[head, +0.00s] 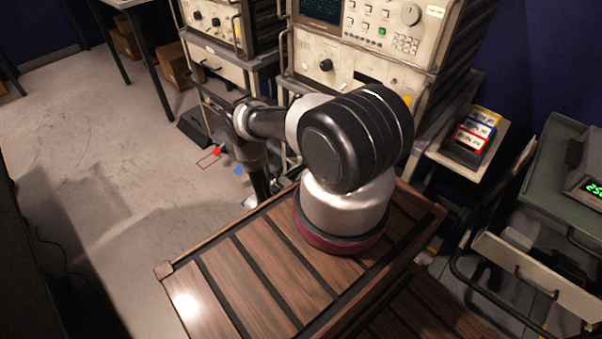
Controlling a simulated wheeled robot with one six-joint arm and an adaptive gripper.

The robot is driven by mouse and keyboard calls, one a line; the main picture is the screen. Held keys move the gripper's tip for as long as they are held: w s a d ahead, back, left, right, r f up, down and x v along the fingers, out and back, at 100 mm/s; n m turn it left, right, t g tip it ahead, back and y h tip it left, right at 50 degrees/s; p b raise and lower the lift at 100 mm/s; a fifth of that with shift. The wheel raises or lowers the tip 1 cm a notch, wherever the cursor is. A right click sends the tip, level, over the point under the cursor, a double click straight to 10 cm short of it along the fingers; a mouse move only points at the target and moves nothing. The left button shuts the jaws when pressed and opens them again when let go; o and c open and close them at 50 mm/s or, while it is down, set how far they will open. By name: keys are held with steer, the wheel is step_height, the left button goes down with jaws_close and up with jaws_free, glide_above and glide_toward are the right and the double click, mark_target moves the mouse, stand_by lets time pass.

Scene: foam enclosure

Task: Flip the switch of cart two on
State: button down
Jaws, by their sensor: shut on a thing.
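Two wheeled carts with cream instruments stand at the back. The left instrument (207,19) has knobs and a handle. The right instrument (388,27) has a dark screen, buttons, a green key and a large dial. I cannot read which cart is number two, and I cannot make out the switch. My arm reaches over the wooden top toward the carts, then bends down in front of them.
The slatted wooden top (237,275) fills the front. Coloured labelled boxes (470,138) sit on a small shelf at the right. A grey-green cart with an open drawer (520,268) stands at the far right. Open floor (85,150) lies at the left.

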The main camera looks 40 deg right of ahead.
steer(key=shift+d+r+g+y, duration=0.1)
steer(key=shift+r+y, duration=0.25)
steer(key=shift+y, duration=0.5)
steer(key=shift+r+g+y, duration=0.1)
steer(key=shift+r+y, duration=0.2)
steer(key=shift+y, duration=0.6)
steer(key=shift+d+r+g+y, duration=0.1)
steer(key=shift+r+y, duration=0.25)
steer(key=shift+y, duration=0.5)
steer(key=c, duration=1.2)
jaws_free()
steer(key=shift+c, duration=0.2)
steer(key=shift+a, duration=0.1)
steer(key=v, duration=1.1)
steer(key=shift+a+r, duration=0.2)
steer(key=shift+a, duration=0.15)
